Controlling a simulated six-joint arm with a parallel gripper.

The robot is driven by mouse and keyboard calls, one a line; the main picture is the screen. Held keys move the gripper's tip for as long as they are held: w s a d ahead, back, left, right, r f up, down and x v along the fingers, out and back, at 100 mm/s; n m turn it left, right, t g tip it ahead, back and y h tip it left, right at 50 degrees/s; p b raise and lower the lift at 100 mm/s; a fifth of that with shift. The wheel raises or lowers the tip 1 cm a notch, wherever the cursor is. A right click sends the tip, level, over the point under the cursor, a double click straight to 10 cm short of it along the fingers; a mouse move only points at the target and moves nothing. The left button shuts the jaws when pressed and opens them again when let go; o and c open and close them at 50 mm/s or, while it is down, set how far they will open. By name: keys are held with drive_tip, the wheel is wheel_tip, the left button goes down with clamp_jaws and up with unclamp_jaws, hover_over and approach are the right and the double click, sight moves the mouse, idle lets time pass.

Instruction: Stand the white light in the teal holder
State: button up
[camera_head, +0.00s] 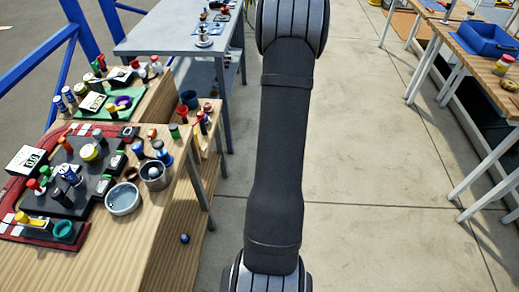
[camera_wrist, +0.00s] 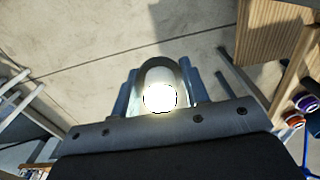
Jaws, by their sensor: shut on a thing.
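The white light (camera_wrist: 160,99) glows brightly in the wrist view, with a pale rounded body behind the lit end. My gripper (camera_wrist: 160,82) is shut on it, with a blue-grey finger on each side. The light is over the concrete floor in that view, apart from any table. In the head view my arm crosses the middle, and neither the gripper nor the light shows. A small teal cup (camera_head: 63,231), which looks like the teal holder, stands at the near left end of the crowded wooden table; its inside looks dark.
The wooden table (camera_head: 165,235) holds several small bottles, a white bowl (camera_head: 123,199) and a metal cup (camera_head: 155,175). A grey metal table (camera_head: 160,38) stands behind it. Wooden benches with a blue tray (camera_head: 490,40) stand at right. The floor between is clear.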

drive_tip(key=d, duration=0.5)
drive_tip(key=w+a+r, duration=0.4)
drive_tip(key=a, duration=0.6)
drive_tip(key=w+a+r, duration=0.3)
drive_tip(key=a, duration=0.7)
drive_tip(key=s+a+r, duration=0.2)
drive_tip(key=a+r, duration=0.2)
drive_tip(key=a, duration=0.8)
drive_tip(key=s+a+r, duration=0.1)
drive_tip(key=a+r, duration=0.4)
drive_tip(key=a, duration=0.6)
drive_tip(key=s+a+n, duration=0.2)
drive_tip(key=s+a, duration=0.4)
drive_tip(key=s, duration=0.3)
drive_tip(key=s+a+n, duration=0.2)
drive_tip(key=s+a, duration=0.4)
drive_tip(key=s, duration=0.3)
drive_tip(key=s+a+r+n, duration=0.1)
drive_tip(key=s+a+n, duration=0.2)
drive_tip(key=s, duration=1)
drive_tip(key=s+a+r+n, duration=0.1)
drive_tip(key=s+a+n, duration=0.15)
drive_tip(key=s, duration=0.95)
drive_tip(key=shift+s+f, duration=0.15)
drive_tip(key=shift+f, duration=2.5)
